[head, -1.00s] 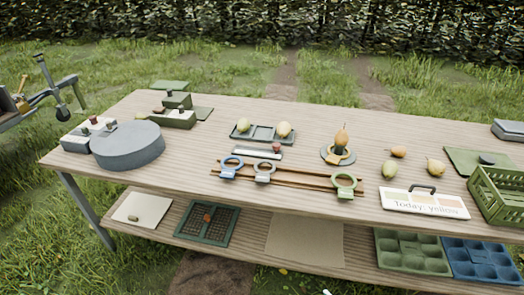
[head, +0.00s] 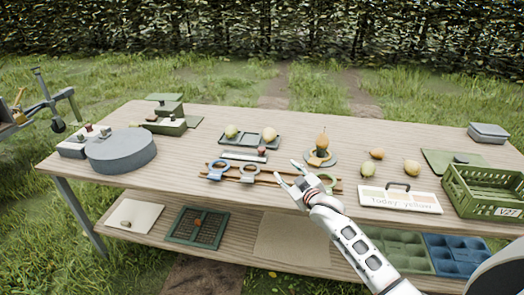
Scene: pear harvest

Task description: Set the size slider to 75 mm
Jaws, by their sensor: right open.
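A flat pale bar with a dark edge (head: 240,156) lies on the table, with a small red knob (head: 262,152) near its right end. It looks like the size slider, but any scale marks are too small to read. In front of it, a blue ring (head: 216,170), a grey ring (head: 249,173) and a green ring (head: 328,181) sit along brown rails (head: 270,180). My right gripper (head: 284,171) is open and empty over the rails, between the grey and green rings, to the right of and nearer than the red knob. My left gripper is not in view.
Behind the bar stands a dark tray (head: 250,140) with two pears. A pear on a round stand (head: 320,158) is right of it. Loose pears, a "Today: yellow" sign (head: 400,199) and a green crate (head: 487,192) lie further right. A grey disc (head: 122,151) is at left.

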